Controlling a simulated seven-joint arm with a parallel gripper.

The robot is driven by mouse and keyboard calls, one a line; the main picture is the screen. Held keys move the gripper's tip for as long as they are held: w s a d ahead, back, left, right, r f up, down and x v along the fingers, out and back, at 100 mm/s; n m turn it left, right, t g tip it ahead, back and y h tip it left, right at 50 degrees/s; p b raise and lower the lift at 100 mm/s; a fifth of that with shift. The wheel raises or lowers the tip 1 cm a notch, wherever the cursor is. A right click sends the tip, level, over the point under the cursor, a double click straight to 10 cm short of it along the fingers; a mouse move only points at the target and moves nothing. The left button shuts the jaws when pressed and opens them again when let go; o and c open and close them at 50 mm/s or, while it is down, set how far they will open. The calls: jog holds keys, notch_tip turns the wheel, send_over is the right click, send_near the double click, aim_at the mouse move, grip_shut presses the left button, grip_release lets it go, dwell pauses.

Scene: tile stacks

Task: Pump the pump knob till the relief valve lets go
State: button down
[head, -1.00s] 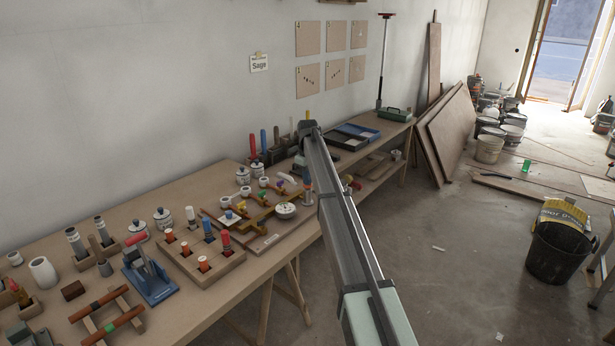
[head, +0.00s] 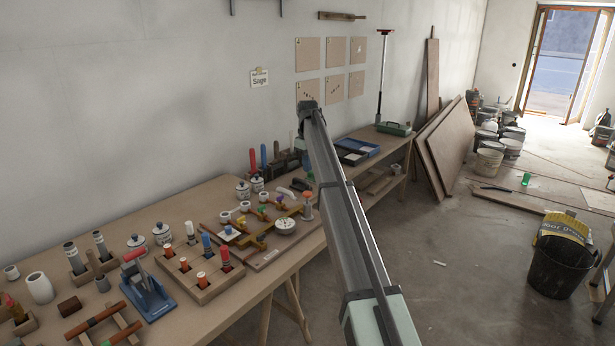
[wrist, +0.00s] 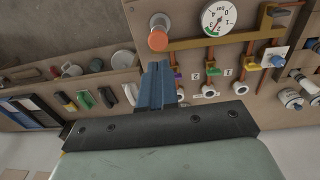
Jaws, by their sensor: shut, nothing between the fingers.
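The pump knob (wrist: 158,40) is a round orange cap on a pale stem. It stands at the end of the brass manifold in the wrist view, and it also shows in the head view (head: 307,196). A round white pressure gauge (wrist: 219,18) sits beside it; its needle is too small to read surely. My gripper (wrist: 160,66) is shut and empty, its blue fingers apart from the knob in the picture. In the head view my arm hides the gripper's fingers. Which fitting is the relief valve I cannot tell; a blue-capped fitting with a white tag (wrist: 276,57) sits along the manifold.
Small coloured valves with white cups below them, such as a green one (wrist: 213,71), line the manifold board. A wooden block with coloured plugs (head: 205,290) and a blue lever press (head: 146,290) stand left. Blue trays (head: 355,151) lie behind.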

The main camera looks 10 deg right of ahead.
jog(key=shift+r, duration=0.85)
jog(key=s+f, duration=0.4)
jog(key=f, duration=0.2)
jog(key=s+d+f+m, duration=0.1)
jog(key=s+f, duration=0.3)
jog(key=f, duration=0.2)
jog(key=s+d+f+m, duration=0.1)
jog(key=s+f, duration=0.3)
jog(key=f, duration=0.2)
jog(key=shift+s+f, duration=0.25)
jog(key=shift+f, duration=0.1)
jog(key=s+d+f+m+g, duration=0.1)
jog(key=s+f+m+g, duration=0.1)
jog(key=s+f, duration=1.3)
jog(key=s+d+f+m+g, duration=0.1)
jog(key=s+f, duration=1.4)
jog(key=s, duration=1.5)
jog(key=s+d+f+m+g, duration=0.1)
jog(key=s+f+m+g, duration=0.3)
jog(key=s+f, duration=1.2)
jog(key=s, duration=0.7)
jog(key=shift+d, duration=0.4)
